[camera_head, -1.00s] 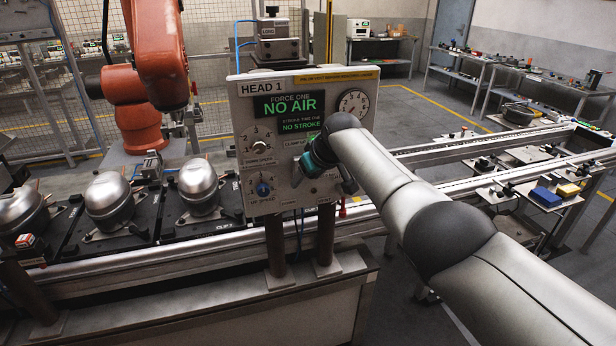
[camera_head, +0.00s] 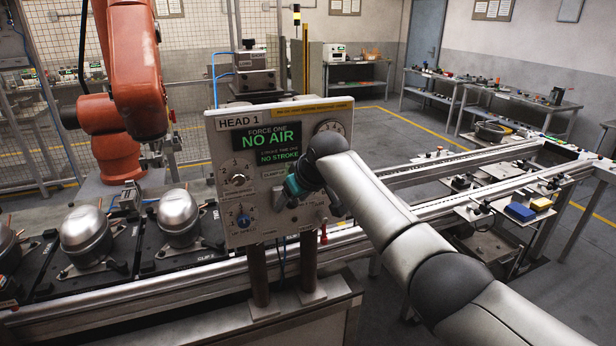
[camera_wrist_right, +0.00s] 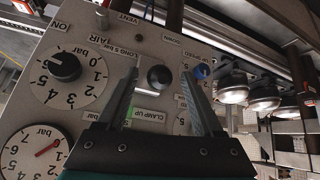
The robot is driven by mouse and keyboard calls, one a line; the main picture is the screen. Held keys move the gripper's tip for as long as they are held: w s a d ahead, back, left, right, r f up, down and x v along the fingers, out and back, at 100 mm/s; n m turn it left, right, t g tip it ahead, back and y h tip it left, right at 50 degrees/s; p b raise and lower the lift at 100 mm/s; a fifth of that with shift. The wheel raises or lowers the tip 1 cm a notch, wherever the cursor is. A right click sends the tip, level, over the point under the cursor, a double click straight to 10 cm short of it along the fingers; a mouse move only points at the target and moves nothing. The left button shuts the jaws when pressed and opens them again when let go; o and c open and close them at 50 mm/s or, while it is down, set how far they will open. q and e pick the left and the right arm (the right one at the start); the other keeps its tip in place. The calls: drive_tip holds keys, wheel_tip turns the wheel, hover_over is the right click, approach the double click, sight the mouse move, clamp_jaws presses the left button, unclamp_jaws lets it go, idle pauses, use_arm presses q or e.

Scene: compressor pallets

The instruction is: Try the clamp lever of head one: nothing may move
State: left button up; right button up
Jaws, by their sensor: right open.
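The head one panel (camera_head: 225,160), marked HEAD 1, stands upright on posts in the head view; its displays read NO AIR and NO STROKE. My right gripper (camera_wrist_right: 158,82) is open, with one finger on each side of the knob; a gap shows on both sides. In the head view my right gripper (camera_head: 290,190) is at the panel's lower right, its wrist hiding part of the panel. My left gripper is out of view.
Other dials and a blue knob (camera_head: 244,221) sit close by on the panel. A red-handled valve (camera_head: 324,234) hangs at its lower right. Silver compressors (camera_head: 179,217) stand on pallets at left, below an orange robot arm (camera_head: 135,70). Conveyor rails (camera_head: 420,175) run right.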

drive_tip(key=v, duration=1)
drive_tip(key=shift+s+d+r+b, duration=0.2)
drive_tip(key=shift+r+b, duration=0.1)
drive_tip(key=shift+f, duration=0.1)
